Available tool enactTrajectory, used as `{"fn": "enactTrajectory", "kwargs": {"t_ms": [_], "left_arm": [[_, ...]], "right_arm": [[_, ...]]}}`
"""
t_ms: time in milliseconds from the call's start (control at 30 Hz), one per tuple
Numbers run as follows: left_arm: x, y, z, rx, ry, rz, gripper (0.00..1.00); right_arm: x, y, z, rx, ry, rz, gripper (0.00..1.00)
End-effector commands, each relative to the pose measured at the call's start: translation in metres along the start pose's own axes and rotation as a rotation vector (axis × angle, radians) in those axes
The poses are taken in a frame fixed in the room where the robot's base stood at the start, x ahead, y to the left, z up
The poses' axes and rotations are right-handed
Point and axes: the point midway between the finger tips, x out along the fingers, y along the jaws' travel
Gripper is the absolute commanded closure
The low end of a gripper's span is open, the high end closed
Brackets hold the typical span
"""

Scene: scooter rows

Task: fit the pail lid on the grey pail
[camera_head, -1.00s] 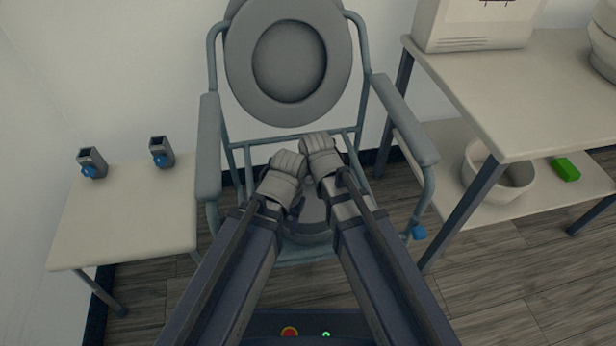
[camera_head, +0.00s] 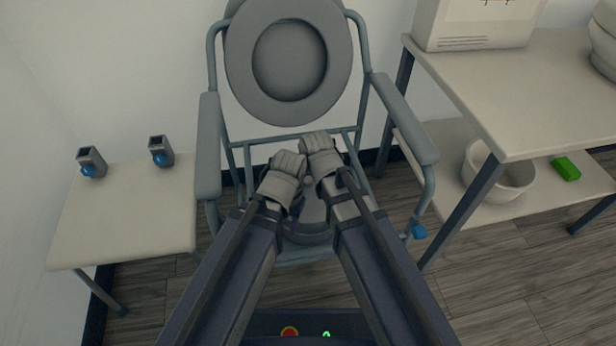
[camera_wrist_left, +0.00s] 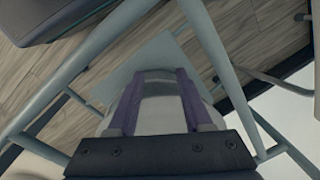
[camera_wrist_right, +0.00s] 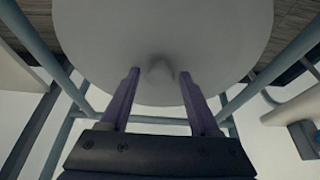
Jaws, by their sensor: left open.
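The pail lid (camera_wrist_right: 170,25) is a round pale-grey disc that fills the upper part of the right wrist view, with a small knob (camera_wrist_right: 160,75) at its middle. My right gripper (camera_head: 318,150) has its fingers on either side of this knob; I cannot tell whether they press on it. The grey pail (camera_head: 310,232) is low in the chair frame, mostly hidden by my arms. My left gripper (camera_head: 288,162) is open beside the right one. In the left wrist view, a pale rounded surface with a darker band, which may be the pail (camera_wrist_left: 160,95), shows between its parted fingers.
The commode chair (camera_head: 209,150) surrounds both grippers with tubes and armrests; its seat (camera_head: 245,85) is raised behind. A low table (camera_head: 125,225) with two small grey holders stands left. A shelved table (camera_head: 530,110) stands right, with a white bowl (camera_head: 515,180) and green block (camera_head: 566,169) below.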

Motion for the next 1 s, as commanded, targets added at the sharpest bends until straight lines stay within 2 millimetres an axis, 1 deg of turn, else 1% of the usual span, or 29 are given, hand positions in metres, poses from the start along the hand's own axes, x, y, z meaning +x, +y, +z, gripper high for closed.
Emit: {"fn": "enactTrajectory", "kwargs": {"t_ms": [33, 67, 333, 467, 667, 1000], "left_arm": [[0.000, 0.000, 0.000, 0.000, 0.000, 0.000, 0.50], [0.000, 0.000, 0.000, 0.000, 0.000, 0.000, 0.50], [0.000, 0.000, 0.000, -0.001, 0.000, 0.000, 0.50], [-0.004, -0.001, 0.000, 0.000, 0.000, 0.000, 0.50], [-0.021, -0.002, 0.001, 0.002, 0.000, 0.000, 0.50], [-0.064, -0.007, 0.004, -0.002, -0.003, -0.004, 0.50]], "right_arm": [[0.000, 0.000, 0.000, 0.000, 0.000, 0.000, 0.31], [0.000, 0.000, 0.000, 0.000, 0.000, 0.000, 0.27], [-0.001, 0.000, 0.000, 0.000, 0.000, 0.000, 0.27], [-0.005, 0.001, -0.001, 0.000, 0.000, 0.000, 0.27], [-0.022, 0.003, -0.003, 0.001, 0.000, 0.000, 0.27], [-0.066, 0.011, -0.008, 0.003, 0.000, 0.001, 0.27]]}}
